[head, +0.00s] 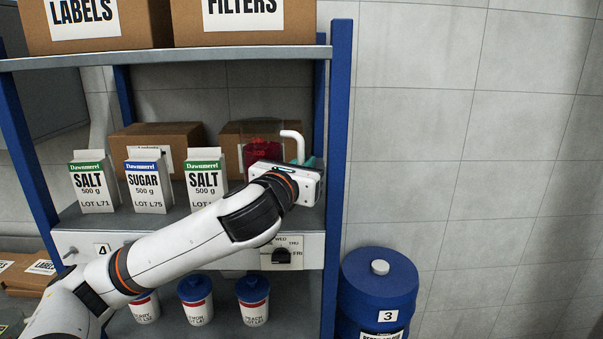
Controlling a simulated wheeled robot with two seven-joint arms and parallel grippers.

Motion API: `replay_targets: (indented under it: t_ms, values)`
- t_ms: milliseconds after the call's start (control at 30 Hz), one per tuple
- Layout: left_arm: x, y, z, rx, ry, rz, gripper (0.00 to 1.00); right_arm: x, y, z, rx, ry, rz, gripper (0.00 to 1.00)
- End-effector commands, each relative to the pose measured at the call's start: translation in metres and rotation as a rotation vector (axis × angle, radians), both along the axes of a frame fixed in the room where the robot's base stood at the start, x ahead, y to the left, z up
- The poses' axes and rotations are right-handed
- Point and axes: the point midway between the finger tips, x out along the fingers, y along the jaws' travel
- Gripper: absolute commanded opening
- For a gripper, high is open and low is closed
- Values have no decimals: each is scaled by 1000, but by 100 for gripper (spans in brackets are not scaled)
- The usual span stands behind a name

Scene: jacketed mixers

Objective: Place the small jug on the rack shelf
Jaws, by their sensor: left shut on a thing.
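The small jug (262,150) is see-through with red contents and a white handle (295,138). It is at the right end of the middle shelf (180,215) of the blue-framed rack. My left gripper (303,165) is shut on the jug, by its handle side as far as I can see. The gripper body and wrist cover the jug's lower part, so I cannot tell whether its base touches the shelf. My right gripper is not in view.
Salt (94,187), sugar (146,185) and another salt carton (205,182) stand left of the jug. Brown boxes (155,138) stand behind. The right rack post (338,150) is close to my gripper. A blue drum (378,290) stands right of the rack.

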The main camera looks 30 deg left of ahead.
Motion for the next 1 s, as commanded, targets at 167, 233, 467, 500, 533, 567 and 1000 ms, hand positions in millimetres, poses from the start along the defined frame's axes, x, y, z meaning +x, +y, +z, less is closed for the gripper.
replay_targets:
  t_ms: [167, 233, 467, 500, 533, 567, 1000]
  values:
    - [33, 21, 4, 0, -2, 3, 0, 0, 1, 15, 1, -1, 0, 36]
    - [44, 28, 4, -2, -1, 2, 0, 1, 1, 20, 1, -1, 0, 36]
    - [54, 33, -21, 2, 0, -2, 0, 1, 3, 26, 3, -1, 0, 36]
    - [54, 33, -25, 2, -1, -1, 0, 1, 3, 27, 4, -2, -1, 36]
    - [54, 33, -27, 1, -2, -1, 0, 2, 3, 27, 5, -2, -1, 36]
    - [54, 33, -29, 2, -3, 0, 0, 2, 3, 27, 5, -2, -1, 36]
    - [57, 35, -67, 1, -4, 0, 0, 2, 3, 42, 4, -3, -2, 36]
